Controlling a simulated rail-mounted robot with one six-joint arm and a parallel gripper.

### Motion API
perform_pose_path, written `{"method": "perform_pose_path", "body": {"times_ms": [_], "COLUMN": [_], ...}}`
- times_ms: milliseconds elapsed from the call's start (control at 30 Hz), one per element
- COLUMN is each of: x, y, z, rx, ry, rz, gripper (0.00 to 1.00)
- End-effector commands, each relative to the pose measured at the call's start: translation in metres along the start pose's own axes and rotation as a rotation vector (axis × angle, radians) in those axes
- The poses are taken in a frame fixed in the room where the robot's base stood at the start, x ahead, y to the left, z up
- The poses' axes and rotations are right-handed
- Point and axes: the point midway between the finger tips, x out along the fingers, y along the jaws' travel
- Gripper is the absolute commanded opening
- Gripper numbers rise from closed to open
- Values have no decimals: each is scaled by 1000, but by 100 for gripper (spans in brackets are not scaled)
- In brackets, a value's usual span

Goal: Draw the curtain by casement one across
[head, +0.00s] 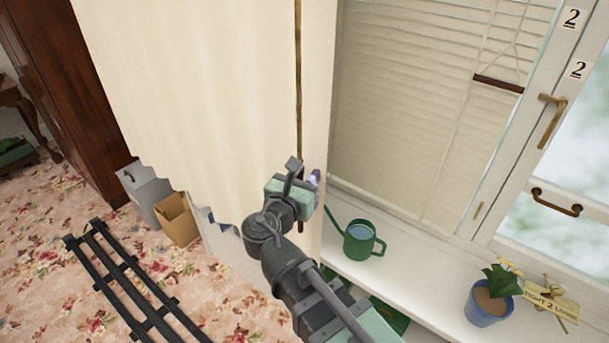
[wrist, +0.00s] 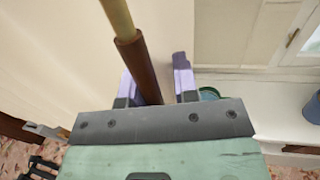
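The cream curtain (head: 200,80) hangs in folds at the left and centre of the head view, its wavy lower edge above the floor. A thin brown draw rod (head: 299,90) hangs down along it near its right edge. My gripper (head: 309,184) is at the rod's lower end. In the wrist view the rod's brown grip (wrist: 138,60) comes down between my gripper's two purple-padded fingers (wrist: 154,82). A gap shows between the grip and the right finger, so the fingers look open around it. No casement marked one is visible.
A slatted blind (head: 410,100) hangs right of the curtain, with a brown cord bar (head: 498,84). Casement 2 (head: 541,110) has a brass handle. On the white sill (head: 430,280) stand a green watering can (head: 360,243) and a blue flowerpot (head: 488,308). Boxes (head: 176,218) stand below the curtain.

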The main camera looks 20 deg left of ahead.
Motion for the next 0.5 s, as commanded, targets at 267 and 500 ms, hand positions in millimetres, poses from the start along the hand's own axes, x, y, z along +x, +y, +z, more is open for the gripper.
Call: {"method": "perform_pose_path", "body": {"times_ms": [267, 500], "x": [0, -37], "y": [1, 0], "z": [0, 0], "rx": [0, 0], "ry": [0, 0], "rz": [1, 5], "gripper": [26, 26]}}
